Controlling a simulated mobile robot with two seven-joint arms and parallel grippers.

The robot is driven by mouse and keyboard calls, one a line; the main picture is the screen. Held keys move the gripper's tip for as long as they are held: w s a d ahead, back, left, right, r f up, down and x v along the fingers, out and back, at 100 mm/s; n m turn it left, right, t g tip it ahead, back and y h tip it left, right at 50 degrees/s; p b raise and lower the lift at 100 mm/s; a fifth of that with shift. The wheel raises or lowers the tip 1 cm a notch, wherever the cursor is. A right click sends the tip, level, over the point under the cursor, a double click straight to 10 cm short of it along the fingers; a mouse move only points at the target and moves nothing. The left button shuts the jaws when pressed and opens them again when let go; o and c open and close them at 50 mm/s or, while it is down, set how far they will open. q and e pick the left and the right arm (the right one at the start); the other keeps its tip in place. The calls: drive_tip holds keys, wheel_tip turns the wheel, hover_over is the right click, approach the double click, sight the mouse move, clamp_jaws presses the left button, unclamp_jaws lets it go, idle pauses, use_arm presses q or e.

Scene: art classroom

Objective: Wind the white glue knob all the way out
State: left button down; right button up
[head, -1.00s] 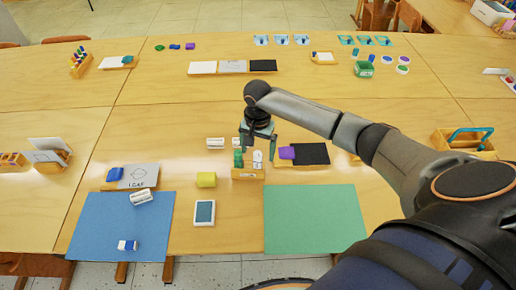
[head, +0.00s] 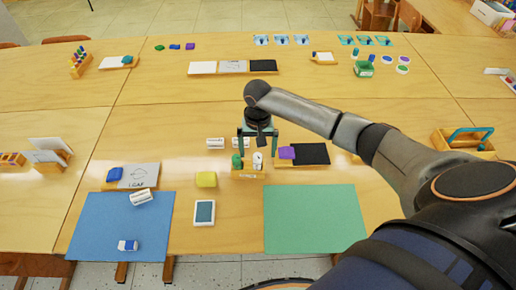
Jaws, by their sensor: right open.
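The white glue knob (head: 258,157) sits with a green one (head: 237,160) at a small wooden holder (head: 248,175) near the middle of the table. The white piece is small here, so its thread and how far out it is cannot be told. My right gripper (head: 258,148) points down over the holder. Its two fingers are spread apart, one on each side above the white knob, and hold nothing that I can see. Whether a finger touches the knob cannot be told. My left gripper is not in view.
White blocks (head: 215,143) lie behind the holder. Blue (head: 95,230) and green (head: 315,220) sheets lie in front.

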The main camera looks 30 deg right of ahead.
drive_tip(key=n, duration=0.7)
drive_tip(key=shift+s, duration=0.1)
drive_tip(key=shift+c, duration=0.3)
drive_tip(key=c, duration=1.4)
